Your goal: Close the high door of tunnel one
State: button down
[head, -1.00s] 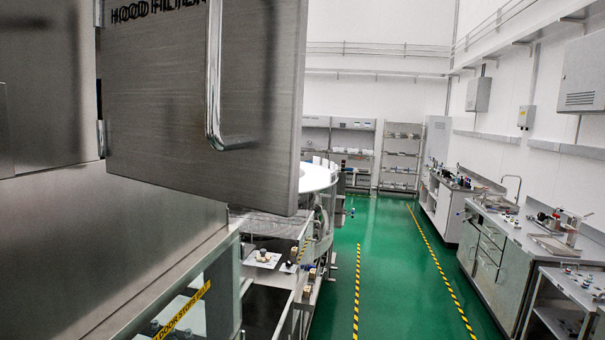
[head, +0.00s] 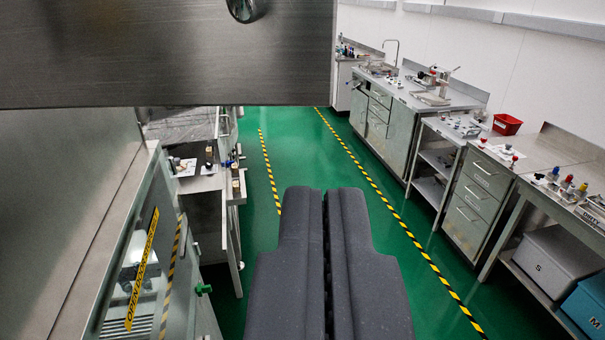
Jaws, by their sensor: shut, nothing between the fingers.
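The high door (head: 170,60) is a brushed steel panel filling the upper left of the head view. It stands out from the steel housing at the left, so it is open. Only its lower part shows; the lower end of its chrome handle (head: 246,8) is at the top edge. My gripper (head: 330,192) is at the bottom middle, its two dark fingers side by side, shut and empty. It is below and to the right of the door's lower right corner in the picture, and no contact with the door shows.
A glass-fronted cabinet (head: 185,290) with a yellow label stands below the door at left. Steel benches (head: 470,140) with small items, a red bin (head: 507,124) and grey and blue boxes line the right. Green floor (head: 300,150) between them is clear.

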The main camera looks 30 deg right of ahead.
aim_at(321, 88)
jog(key=p+x, duration=0.3)
jog(key=x, duration=0.9)
jog(key=shift+d, duration=0.1)
jog(key=shift+w, duration=0.1)
jog(key=shift+d, duration=0.1)
